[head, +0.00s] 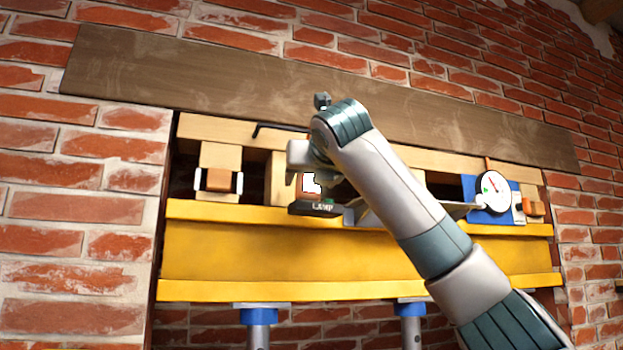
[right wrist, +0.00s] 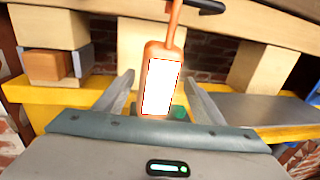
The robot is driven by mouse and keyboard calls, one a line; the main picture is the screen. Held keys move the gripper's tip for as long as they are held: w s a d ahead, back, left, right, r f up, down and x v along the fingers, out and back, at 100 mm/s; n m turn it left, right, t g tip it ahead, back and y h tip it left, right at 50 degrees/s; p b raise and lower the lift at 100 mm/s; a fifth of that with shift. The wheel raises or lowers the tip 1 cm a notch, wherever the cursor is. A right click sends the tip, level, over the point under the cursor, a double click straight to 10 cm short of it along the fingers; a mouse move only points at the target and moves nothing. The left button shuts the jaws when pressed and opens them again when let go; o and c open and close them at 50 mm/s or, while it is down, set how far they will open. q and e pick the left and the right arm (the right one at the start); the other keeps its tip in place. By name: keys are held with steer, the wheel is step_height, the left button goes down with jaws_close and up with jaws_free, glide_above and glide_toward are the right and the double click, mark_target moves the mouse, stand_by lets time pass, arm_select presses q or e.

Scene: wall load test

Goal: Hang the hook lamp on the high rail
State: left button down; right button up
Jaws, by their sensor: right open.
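The hook lamp (right wrist: 160,78) has an orange body with a bright white panel and a thin orange stem rising out of the top of the right wrist view. In the head view the lamp (head: 311,184) stands at a dark holder marked LAMP (head: 318,208), partly covered by my right arm. My right gripper (right wrist: 160,84) is open, with one finger on each side of the lamp body and gaps visible. A dark bar (head: 280,128), possibly the high rail, sits on the upper wooden beam; a dark bar end (right wrist: 200,5) shows beside the stem. The hook end is out of view.
A yellow beam (head: 280,255) runs below, on blue-topped posts (head: 258,315). A round gauge on a blue plate (head: 495,192) stands at the right. Wooden blocks (head: 218,180) flank the lamp. A brown lintel (head: 220,75) crosses the brick wall above.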

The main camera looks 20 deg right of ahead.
steer(key=shift+s+f+b, duration=0.1)
steer(key=shift+s+b, duration=0.35)
steer(key=shift+s, duration=0.05)
steer(key=s+a+b, duration=0.2)
steer(key=s+b, duration=0.5)
steer(key=s, duration=0.9)
steer(key=shift+s+r, duration=0.2)
